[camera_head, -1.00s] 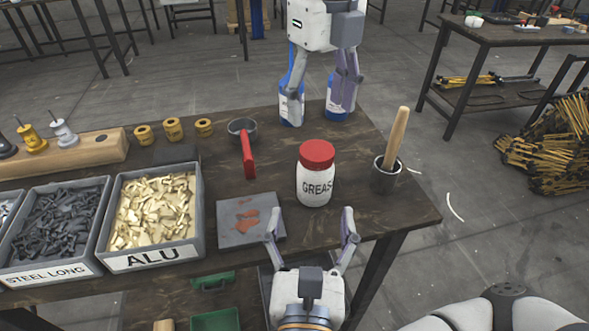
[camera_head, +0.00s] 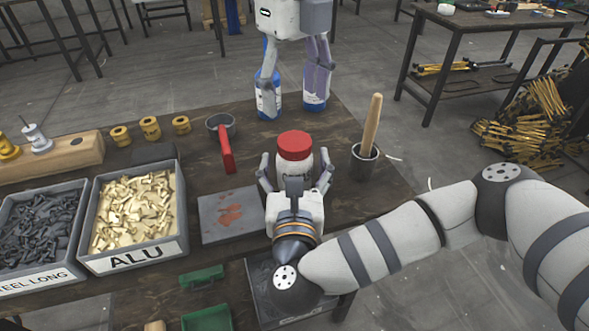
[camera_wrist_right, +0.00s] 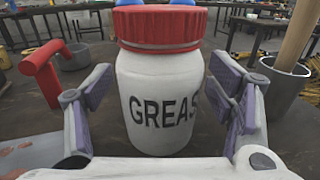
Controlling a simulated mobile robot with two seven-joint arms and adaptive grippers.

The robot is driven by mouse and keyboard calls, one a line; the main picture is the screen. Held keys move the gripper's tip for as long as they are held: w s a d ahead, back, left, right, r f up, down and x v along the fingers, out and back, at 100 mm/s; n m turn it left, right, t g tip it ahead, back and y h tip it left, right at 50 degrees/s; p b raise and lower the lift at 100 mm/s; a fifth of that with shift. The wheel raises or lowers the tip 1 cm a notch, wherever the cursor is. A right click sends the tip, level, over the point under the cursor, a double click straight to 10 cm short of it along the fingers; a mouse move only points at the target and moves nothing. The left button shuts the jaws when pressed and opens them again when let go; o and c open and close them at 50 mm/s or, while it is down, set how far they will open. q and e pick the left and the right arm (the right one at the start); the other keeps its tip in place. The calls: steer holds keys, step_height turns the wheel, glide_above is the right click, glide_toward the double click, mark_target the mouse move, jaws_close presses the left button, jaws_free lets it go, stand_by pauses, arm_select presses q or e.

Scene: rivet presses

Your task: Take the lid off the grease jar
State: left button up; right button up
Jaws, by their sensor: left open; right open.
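The grease jar (camera_wrist_right: 160,95) is white, stands upright on the table and carries the red lid (camera_head: 294,145), which is on it. In the right wrist view the red lid (camera_wrist_right: 160,27) shows at the top. My right gripper (camera_head: 294,170) is open, with its fingers on either side of the jar body, below the lid. In the right wrist view gaps show between the fingers and the jar. My left gripper (camera_head: 293,98) is open and empty, pointing down above the far edge of the table, behind the jar. My right gripper hides the jar's lower front in the head view.
A grey pot with a wooden handle (camera_head: 370,125) stands right of the jar. A pan with a red handle (camera_head: 226,150) and a grey plate with reddish smears (camera_head: 208,225) lie to the left. Blue-and-white bottles (camera_head: 268,102) stand behind, near my left gripper. The ALU bin (camera_head: 135,255) is further left.

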mark_target(295, 140)
steer(key=shift+c, duration=0.5)
jaws_close()
arm_select(q)
steer(key=m, duration=0.8)
steer(key=shift+f+m, duration=0.1)
steer(key=shift+m, duration=0.3)
step_height(295, 140, down, 8)
steer(key=shift+r, duration=0.1)
